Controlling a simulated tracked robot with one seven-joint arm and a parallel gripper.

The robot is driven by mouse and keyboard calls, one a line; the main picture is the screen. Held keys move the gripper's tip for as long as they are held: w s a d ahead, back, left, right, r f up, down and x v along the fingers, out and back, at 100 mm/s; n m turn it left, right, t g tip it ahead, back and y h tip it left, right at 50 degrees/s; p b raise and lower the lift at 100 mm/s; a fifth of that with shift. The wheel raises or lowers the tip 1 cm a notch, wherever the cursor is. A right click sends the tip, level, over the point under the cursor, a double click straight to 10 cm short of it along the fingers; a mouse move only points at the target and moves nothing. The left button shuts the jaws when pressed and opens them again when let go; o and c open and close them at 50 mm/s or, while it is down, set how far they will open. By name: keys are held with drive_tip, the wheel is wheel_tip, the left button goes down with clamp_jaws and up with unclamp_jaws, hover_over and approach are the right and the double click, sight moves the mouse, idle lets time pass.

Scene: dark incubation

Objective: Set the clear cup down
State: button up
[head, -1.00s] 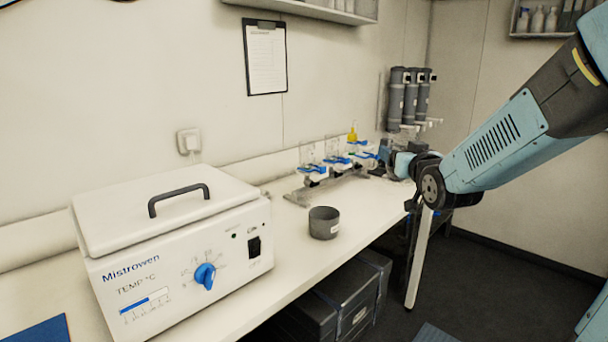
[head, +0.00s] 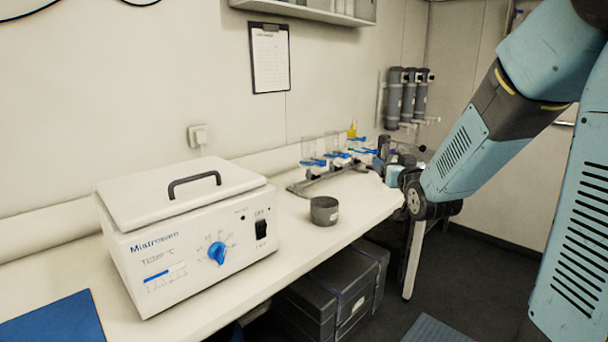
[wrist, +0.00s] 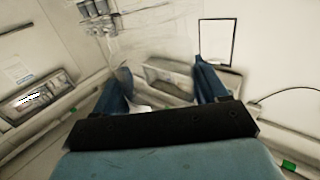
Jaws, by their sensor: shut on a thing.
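The clear cup is hard to make out; its faint see-through shape (wrist: 158,72) seems to lie between the fingers in the wrist view. My gripper (wrist: 163,75) is shut on it, with one blue finger on each side. In the head view my gripper (head: 382,152) is at the far right end of the white bench (head: 275,260), beside the rack of blue valves. The cup cannot be told apart there, and whether it touches the bench is not clear.
A rack with blue valves and clear vessels (head: 325,160) stands left of my gripper. A dark grey cup (head: 324,211) and a white Mistrowen heating box (head: 185,235) stand nearer. Bare bench lies around the grey cup. Dark cases (head: 330,290) are below.

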drive_tip(key=w+f, duration=0.3)
drive_tip(key=f, duration=1.5)
drive_tip(key=w+f+m+h, duration=0.1)
drive_tip(key=w+f, duration=0.2)
drive_tip(key=f, duration=1.5)
drive_tip(key=shift+w+d+h, duration=0.3)
drive_tip(key=shift+w+d, duration=0.1)
drive_tip(key=shift+d, duration=0.05)
drive_tip(key=shift+d, duration=0.1)
